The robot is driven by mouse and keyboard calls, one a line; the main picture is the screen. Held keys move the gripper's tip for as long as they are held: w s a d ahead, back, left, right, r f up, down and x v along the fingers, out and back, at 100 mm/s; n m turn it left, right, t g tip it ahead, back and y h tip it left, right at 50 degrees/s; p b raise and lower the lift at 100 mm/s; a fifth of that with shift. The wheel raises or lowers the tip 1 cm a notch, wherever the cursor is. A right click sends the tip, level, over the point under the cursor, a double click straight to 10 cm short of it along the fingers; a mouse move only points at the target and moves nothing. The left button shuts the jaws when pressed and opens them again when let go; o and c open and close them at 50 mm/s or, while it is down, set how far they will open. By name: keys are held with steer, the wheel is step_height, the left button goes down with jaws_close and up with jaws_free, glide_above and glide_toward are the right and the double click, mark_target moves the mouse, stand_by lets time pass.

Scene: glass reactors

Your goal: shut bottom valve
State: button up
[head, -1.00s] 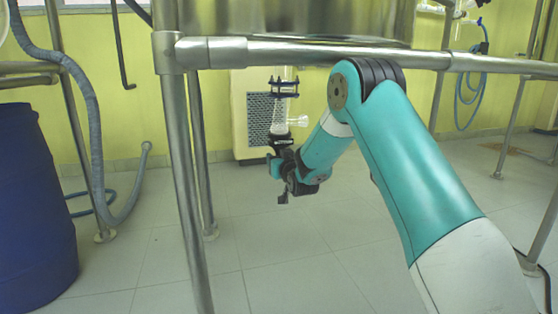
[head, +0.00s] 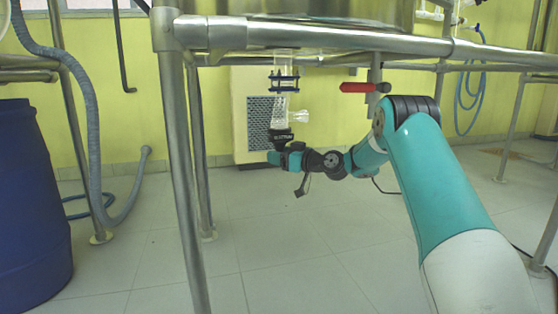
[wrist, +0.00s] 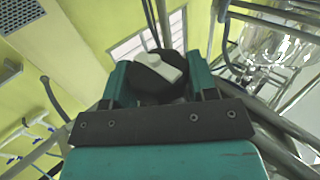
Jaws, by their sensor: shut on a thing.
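The bottom valve (head: 281,106) is a clear glass body with a side stub, hanging under the vessel behind the frame rail. A black knob (head: 281,134) is at its lower end. My gripper (head: 279,149) is at this knob from below, with my wrist reaching in from the right. In the wrist view my gripper's two teal fingers (wrist: 160,80) are shut on the dark round knob (wrist: 150,88), which has a pale piece on top. The head view shows the grip only small, and the valve's inside position cannot be told.
A steel rail (head: 330,37) crosses above my arm, with an upright post (head: 181,160) to the left. A blue drum (head: 35,205) stands far left. The tiled floor (head: 290,270) below is clear.

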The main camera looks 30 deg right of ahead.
steer(key=shift+n+g+y+p, duration=0.95)
steer(key=shift+n+g+y, duration=0.45)
steer(key=shift+y, duration=0.7)
steer(key=shift+n, duration=0.3)
steer(key=o, duration=0.9)
